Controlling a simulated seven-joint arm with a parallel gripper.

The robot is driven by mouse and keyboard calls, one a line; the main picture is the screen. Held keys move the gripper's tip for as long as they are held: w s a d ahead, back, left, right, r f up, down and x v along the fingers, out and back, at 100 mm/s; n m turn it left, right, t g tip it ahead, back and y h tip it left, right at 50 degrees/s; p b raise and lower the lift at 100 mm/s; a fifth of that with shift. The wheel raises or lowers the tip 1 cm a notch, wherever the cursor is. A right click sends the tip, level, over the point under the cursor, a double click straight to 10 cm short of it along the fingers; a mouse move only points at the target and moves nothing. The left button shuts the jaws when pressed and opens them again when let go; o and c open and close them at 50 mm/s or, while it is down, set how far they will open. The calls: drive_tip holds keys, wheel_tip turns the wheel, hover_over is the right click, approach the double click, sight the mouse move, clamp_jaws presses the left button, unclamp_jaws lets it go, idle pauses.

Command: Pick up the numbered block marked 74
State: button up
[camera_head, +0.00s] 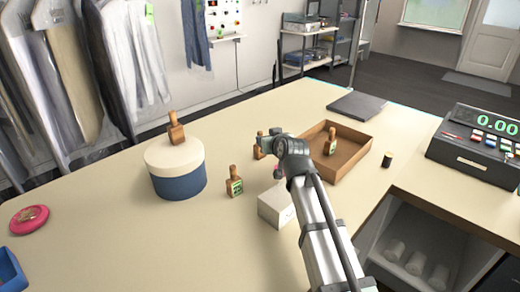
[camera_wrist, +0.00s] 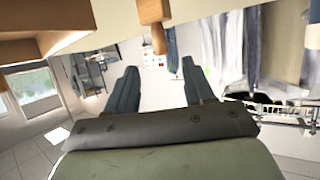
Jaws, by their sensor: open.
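Several wooden blocks with knob handles stand about in the head view. One block (camera_head: 234,186) with a green-and-dark label stands on the table. Another block (camera_head: 177,133) sits on the lid of a round box (camera_head: 180,180). A third block (camera_head: 330,146), with a green label, stands in a brown tray (camera_head: 352,150). A fourth block (camera_head: 259,150) is close to my gripper (camera_head: 267,146), partly hidden by it. I cannot read 74 on any label. In the wrist view my gripper (camera_wrist: 160,80) is open and empty, with a wooden block (camera_wrist: 154,14) beyond its fingertips, apart from them.
A white box (camera_head: 275,207) stands beside my arm. A dark slab (camera_head: 357,105), a small black cylinder (camera_head: 387,160) and a cash register (camera_head: 478,148) are to the right. A pink round object (camera_head: 29,219) and a blue bin (camera_head: 10,270) are left.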

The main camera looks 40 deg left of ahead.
hover_over(258, 156)
drive_tip(key=w+a, duration=0.3)
drive_tip(key=f, duration=0.4)
drive_tip(key=shift+d+f, duration=0.2)
drive_tip(key=shift+f, duration=0.05)
clamp_jaws()
idle(0.3)
